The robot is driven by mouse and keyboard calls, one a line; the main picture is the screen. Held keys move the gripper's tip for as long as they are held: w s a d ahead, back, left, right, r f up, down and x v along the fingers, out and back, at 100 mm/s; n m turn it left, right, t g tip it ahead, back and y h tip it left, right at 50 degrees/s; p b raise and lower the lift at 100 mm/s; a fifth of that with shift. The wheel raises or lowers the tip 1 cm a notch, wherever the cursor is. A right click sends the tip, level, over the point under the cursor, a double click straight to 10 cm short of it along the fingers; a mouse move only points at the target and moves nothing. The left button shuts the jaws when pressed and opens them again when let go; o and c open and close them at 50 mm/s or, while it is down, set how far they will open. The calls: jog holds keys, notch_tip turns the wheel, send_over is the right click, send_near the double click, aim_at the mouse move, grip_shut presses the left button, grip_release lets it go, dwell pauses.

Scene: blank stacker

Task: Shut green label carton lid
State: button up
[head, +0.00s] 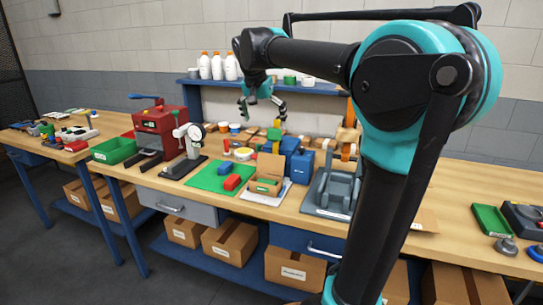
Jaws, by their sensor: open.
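A small brown cardboard carton with a green label (265,187) stands near the middle of the workbench. Its lid (270,166) is open and stands up at the back of the carton. My gripper (263,112) is open and empty, with its fingers spread. In the picture it appears above and behind the carton, well apart from it. The inside of the carton is too small to make out clearly.
A green mat (212,177) with red and blue blocks lies left of the carton. A blue box (299,165) stands close on its right, beside a grey fixture (333,191). A red machine (160,126) stands farther left. White bottles (217,66) stand on the back shelf.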

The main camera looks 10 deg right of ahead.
aim_at(271, 155)
jog(key=x, duration=1.7)
jog(key=shift+s+f, duration=0.1)
jog(key=c, duration=1.3)
jog(key=shift+c, duration=0.2)
